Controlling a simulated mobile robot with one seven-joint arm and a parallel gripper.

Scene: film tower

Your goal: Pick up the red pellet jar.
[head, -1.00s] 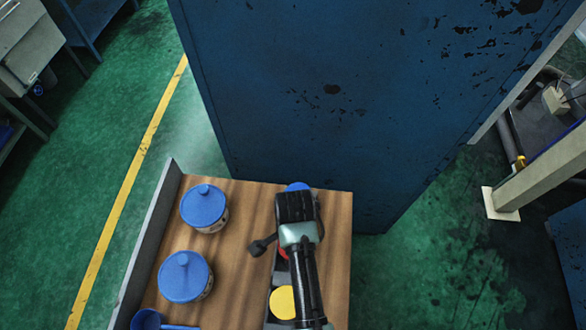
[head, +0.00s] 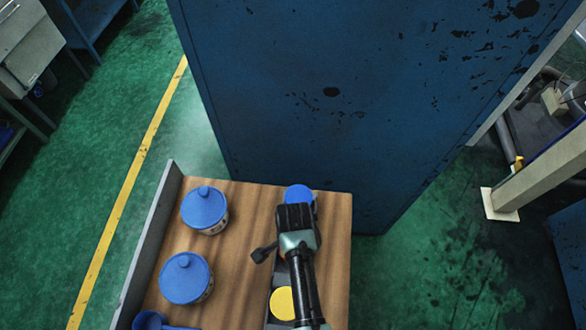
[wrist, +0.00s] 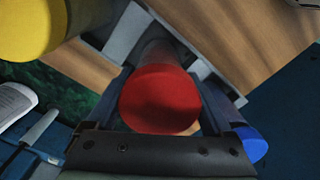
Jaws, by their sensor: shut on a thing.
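The red pellet jar (wrist: 160,100) shows its red end in the middle of the wrist view. My gripper (wrist: 161,112) has one finger on each side of it and is shut on it. In the head view my gripper (head: 297,220) is over the right part of the wooden table and hides the red jar. A grey holder (wrist: 134,28) shows around and behind the jar in the wrist view. I cannot tell whether the jar is clear of the holder.
A yellow-topped jar (head: 283,303) and a blue-topped jar (head: 298,193) stand close on either side. Two blue-lidded pots (head: 204,209) (head: 185,278) and a blue scoop (head: 149,320) are on the wooden table (head: 235,255). A tall blue cabinet (head: 320,130) stands behind.

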